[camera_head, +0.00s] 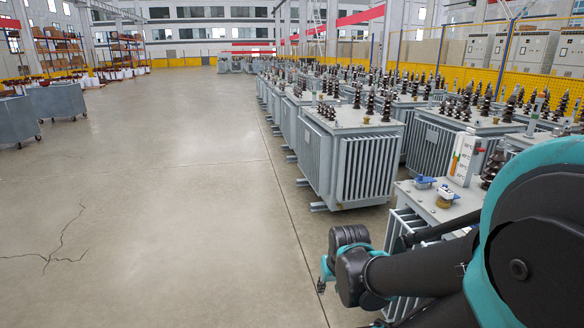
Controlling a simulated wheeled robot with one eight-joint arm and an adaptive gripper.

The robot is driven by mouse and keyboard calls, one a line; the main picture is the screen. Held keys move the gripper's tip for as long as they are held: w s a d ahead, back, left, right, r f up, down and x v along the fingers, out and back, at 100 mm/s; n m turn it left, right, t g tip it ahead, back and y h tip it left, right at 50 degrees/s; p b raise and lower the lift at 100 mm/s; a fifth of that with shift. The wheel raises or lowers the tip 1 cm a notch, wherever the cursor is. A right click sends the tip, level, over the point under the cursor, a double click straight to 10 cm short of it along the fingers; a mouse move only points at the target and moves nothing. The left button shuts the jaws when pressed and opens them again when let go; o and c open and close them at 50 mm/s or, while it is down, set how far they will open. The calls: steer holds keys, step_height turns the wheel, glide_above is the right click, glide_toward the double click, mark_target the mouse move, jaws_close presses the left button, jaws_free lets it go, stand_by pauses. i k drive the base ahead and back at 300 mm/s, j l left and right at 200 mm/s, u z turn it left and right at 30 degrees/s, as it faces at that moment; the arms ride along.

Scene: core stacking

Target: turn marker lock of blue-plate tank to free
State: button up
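Several grey tanks with ribbed sides stand in rows. The nearest tank (407,197), at the lower right, is partly hidden by my arm. I cannot make out a blue plate or a marker lock with certainty. My gripper (323,282) is small, left of the nearest tank's side and below its top, apart from the fittings. Its fingers are too unclear to read.
Another ribbed tank (349,160) stands just behind the nearest one, with dark insulators on top. Open concrete floor (170,220) lies to the left. Grey bins (57,101) and shelves stand at the far left. A yellow fence (500,85) and cabinets line the right.

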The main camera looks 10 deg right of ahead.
mark_target(470, 131)
steer(key=i+j+z, duration=0.1)
steer(key=i, duration=0.5)
steer(key=i+j+z, duration=0.15)
steer(key=i, duration=0.5)
steer(key=i+j+z, duration=0.1)
steer(key=i, duration=0.5)
